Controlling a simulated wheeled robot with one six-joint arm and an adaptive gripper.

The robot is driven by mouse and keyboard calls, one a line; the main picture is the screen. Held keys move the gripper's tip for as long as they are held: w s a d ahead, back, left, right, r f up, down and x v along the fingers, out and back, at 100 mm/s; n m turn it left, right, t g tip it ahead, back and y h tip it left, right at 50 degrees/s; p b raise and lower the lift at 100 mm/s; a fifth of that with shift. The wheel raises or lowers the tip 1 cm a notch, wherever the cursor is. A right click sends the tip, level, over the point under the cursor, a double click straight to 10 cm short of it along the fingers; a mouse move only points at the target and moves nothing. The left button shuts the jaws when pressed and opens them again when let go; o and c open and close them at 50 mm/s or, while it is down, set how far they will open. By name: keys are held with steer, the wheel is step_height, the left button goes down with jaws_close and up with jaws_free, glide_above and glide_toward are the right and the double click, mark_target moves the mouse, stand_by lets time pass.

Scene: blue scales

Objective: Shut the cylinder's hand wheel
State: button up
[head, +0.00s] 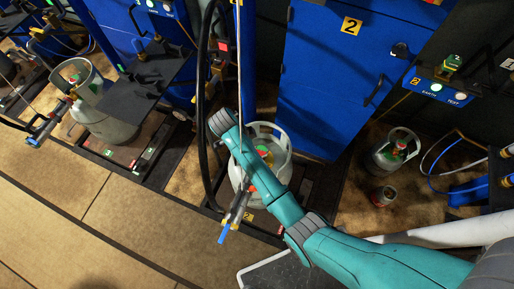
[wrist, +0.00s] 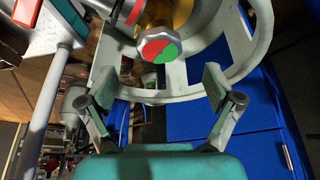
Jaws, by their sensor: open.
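The cylinder's hand wheel (wrist: 158,50), with a red and a green half on its face, is on a brass valve inside the pale collar (wrist: 262,45) in the wrist view. My gripper (wrist: 160,80) is open and empty, its fingers spread to either side just below the wheel and apart from it. In the head view the pale grey cylinder (head: 283,163) stands on the scale at bay 2, partly hidden by my teal arm. My gripper cannot be made out in the head view.
A filling connector with a blue end (head: 224,234) hangs beside the cylinder. A blue cabinet (head: 325,85) stands behind it. The floor in front is clear.

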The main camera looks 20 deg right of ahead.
steer(key=v, duration=0.6)
steer(key=shift+r, duration=0.2)
steer(key=shift+s+a, duration=0.15)
